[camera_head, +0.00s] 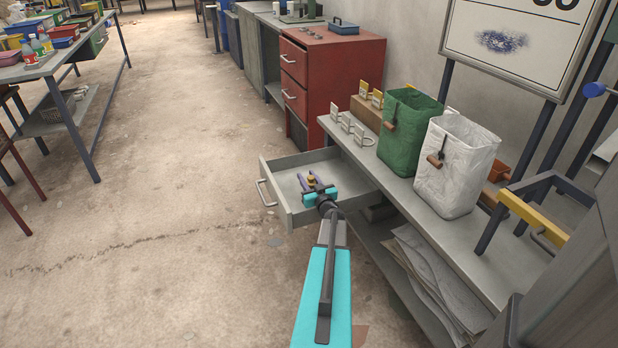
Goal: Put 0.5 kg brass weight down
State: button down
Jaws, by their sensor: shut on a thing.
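My gripper (311,183) is above the open drawer (345,178) of the low grey bench. It is shut on the small brass weight (311,181), which shows between the two purple-grey fingers. The drawer is pulled out to the left, and its handle (265,193) faces the aisle. I cannot tell whether the weight touches the drawer floor. The visible part of the drawer floor looks bare.
A green bag (405,130) and a white bag (455,165) stand on the bench top (400,190), beside metal hooks (350,128). A red cabinet (340,75) stands behind. Stacked sheets (430,270) lie on the lower shelf. The floor at left is open, with a cluttered table (60,60) beyond.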

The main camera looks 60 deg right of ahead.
jog(key=shift+s+a+f, duration=0.1)
jog(key=shift+f, duration=0.5)
jog(key=c, duration=1.3)
grip_release()
jog(key=shift+f, duration=0.15)
jog(key=shift+o, duration=0.2)
jog(key=shift+r, duration=0.4)
jog(key=p+v, duration=0.1)
jog(key=v, duration=1)
jog(key=shift+s+a+r, duration=0.25)
jog(key=shift+s+r, duration=0.05)
jog(key=shift+r, duration=0.25)
